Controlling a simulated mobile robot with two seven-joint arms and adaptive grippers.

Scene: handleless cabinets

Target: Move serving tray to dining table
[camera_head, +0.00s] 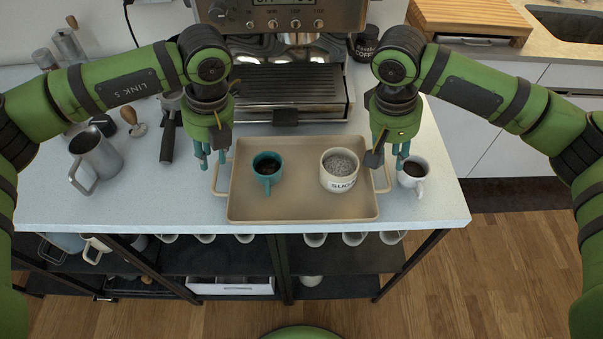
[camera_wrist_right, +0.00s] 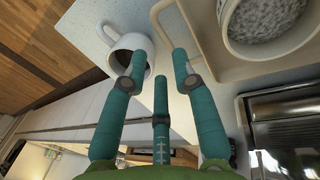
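The beige serving tray (camera_head: 300,206) lies flat on the light counter in front of the espresso machine. It carries a teal cup of dark liquid (camera_head: 267,182) and a white sugar bowl (camera_head: 339,182). My left gripper (camera_head: 211,160) is at the tray's left handle, fingers apart, pointing down. My right gripper (camera_head: 391,160) is above the tray's right handle (camera_head: 382,179). In the right wrist view its fingers (camera_wrist_right: 157,78) are spread, and the handle (camera_wrist_right: 163,12) lies just beyond the fingertips. The dining table cannot be identified in these views.
A white coffee cup (camera_head: 412,180) stands close beside the right gripper; it also shows in the right wrist view (camera_wrist_right: 118,42). A metal pitcher (camera_head: 95,158) and a portafilter (camera_head: 169,128) are on the left. The espresso machine (camera_head: 283,95) stands behind the tray. Wooden floor lies in front.

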